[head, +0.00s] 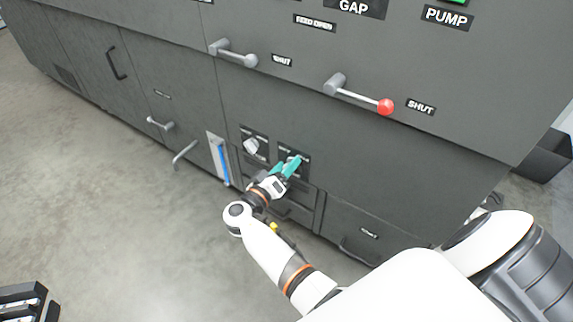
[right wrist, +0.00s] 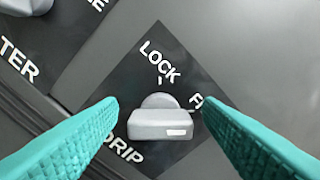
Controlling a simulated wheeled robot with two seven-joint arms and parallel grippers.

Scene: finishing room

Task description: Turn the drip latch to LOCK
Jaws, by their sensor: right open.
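The drip latch (right wrist: 161,121) is a light grey knob with a bar-shaped grip on a dark plate (right wrist: 150,165) lettered DRIP. In the right wrist view the bar lies across the picture. Its white mark is at the right end, on the side of a lettering starting with F that my finger partly hides; LOCK stands above the knob. My right gripper (right wrist: 158,108) is open, with one teal finger on each side of the latch; I cannot tell whether they touch it. In the head view my right gripper (head: 294,163) covers the latch. My left gripper is out of view.
A similar pale knob (head: 251,146) sits just left on its own plate. A blue-striped gauge (head: 219,158) and a bar handle (head: 184,154) are further left. Above are a grey lever (head: 233,53) and a red-tipped lever (head: 360,96).

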